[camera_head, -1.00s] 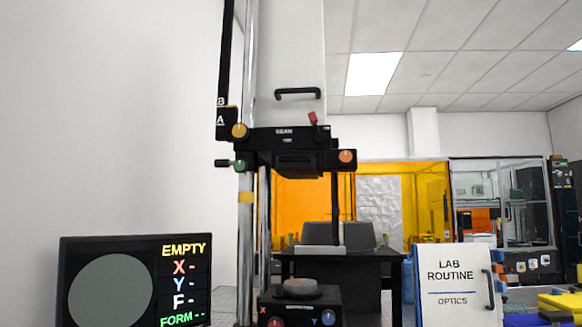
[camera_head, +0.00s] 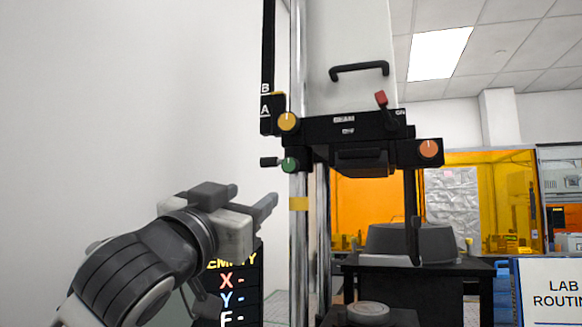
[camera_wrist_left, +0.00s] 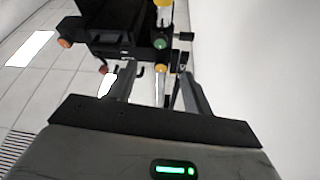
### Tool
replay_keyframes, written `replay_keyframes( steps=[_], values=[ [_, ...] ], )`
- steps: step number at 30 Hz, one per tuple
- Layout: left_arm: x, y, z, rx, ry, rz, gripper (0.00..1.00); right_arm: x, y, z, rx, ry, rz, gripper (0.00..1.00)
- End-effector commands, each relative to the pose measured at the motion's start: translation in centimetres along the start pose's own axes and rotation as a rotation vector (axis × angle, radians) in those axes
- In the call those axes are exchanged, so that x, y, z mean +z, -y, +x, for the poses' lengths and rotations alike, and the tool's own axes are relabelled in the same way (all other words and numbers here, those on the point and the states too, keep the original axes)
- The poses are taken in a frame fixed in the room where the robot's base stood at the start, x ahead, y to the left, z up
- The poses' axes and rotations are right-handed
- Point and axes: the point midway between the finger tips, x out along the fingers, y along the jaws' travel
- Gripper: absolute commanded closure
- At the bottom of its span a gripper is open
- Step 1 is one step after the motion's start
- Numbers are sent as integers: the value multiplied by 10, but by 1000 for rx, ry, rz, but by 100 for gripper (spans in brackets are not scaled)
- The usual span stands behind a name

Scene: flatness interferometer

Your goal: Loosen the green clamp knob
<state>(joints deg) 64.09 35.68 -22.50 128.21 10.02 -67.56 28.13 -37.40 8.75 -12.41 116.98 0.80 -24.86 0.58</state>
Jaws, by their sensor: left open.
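The green clamp knob (camera_head: 290,165) sits on the left side of the black instrument carriage (camera_head: 352,142), with a short black handle (camera_head: 269,162) beside it on the left. My left gripper (camera_head: 268,203) is open and empty, below and left of the knob, with a gap between them. In the left wrist view, the green knob (camera_wrist_left: 159,43) shows just beyond the two parted fingertips (camera_wrist_left: 158,68), roughly between them. My right gripper is not in view.
A yellow knob (camera_head: 289,121) is just above the green one, and an orange knob (camera_head: 429,149) is at the carriage's right. A chrome column (camera_head: 298,240) runs below. My left arm partly covers the display (camera_head: 232,290). White wall lies left.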

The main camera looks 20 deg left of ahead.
Motion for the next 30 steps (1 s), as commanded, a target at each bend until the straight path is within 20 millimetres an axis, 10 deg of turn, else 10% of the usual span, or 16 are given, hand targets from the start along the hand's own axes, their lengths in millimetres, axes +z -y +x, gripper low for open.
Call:
replay_keyframes(
  steps=[21,30],
  values=[
    [-8,3,130,-5,-4,0,50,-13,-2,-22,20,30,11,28],
    [-5,2,157,-4,-5,1,50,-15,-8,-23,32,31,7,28]
  ],
)
